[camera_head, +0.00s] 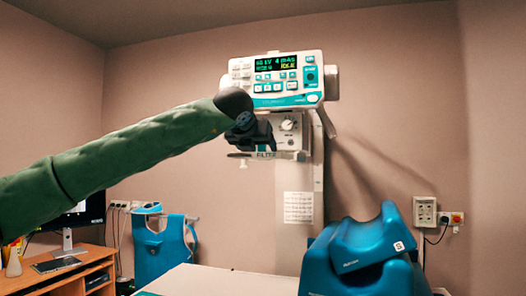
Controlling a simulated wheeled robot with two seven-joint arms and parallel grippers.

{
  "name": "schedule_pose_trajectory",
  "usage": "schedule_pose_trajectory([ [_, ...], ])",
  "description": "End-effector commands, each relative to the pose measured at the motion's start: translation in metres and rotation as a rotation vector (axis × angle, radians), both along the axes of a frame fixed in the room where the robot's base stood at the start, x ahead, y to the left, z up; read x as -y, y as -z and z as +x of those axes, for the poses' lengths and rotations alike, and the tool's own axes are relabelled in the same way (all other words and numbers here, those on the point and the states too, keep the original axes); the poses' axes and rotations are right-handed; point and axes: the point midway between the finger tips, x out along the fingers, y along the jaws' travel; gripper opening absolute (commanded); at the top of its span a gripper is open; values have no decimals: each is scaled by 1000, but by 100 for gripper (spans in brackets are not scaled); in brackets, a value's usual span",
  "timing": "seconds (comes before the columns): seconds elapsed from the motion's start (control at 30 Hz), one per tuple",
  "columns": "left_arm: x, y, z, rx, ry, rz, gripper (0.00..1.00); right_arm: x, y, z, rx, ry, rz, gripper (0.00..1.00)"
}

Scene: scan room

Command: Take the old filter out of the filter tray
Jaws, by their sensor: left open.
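The filter tray (266,155) is a thin plate labelled FILTER under the grey housing of the wall-mounted X-ray unit. My left arm comes in from the left, and its dark left gripper (252,138) is just in front of and above the tray's left part. The gripper is open. It covers part of the housing and tray, and I cannot tell whether it touches the tray. The old filter cannot be made out. My right gripper is not in view.
The white and teal control panel (282,80) is directly above the gripper. A grey column (298,188) stands behind. Blue equipment stands at lower right (360,255) and lower left (160,250). A pale table top (225,281) lies below, with free air above it.

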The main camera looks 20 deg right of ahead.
Motion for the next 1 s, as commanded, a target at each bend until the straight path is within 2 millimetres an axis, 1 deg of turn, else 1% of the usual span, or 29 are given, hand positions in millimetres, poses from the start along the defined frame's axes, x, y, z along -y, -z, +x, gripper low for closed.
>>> schedule_pose_trajectory([
  [0.1,3,3,4,0,0,0,71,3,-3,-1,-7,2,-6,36],
  [0.3,3,3,4,1,1,-1,71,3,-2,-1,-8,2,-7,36],
  [0.33,3,3,4,0,1,0,67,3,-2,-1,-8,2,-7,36],
  [0.37,3,3,4,1,1,-1,61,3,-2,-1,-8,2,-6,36],
  [0.4,3,3,4,0,1,0,53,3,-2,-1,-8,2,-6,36],
  [0.57,3,3,4,0,1,0,22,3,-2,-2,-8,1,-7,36],
  [0.87,3,1,4,0,0,0,22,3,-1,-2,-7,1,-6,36],
  [1.0,4,-10,4,1,1,-2,22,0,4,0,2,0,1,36],
])
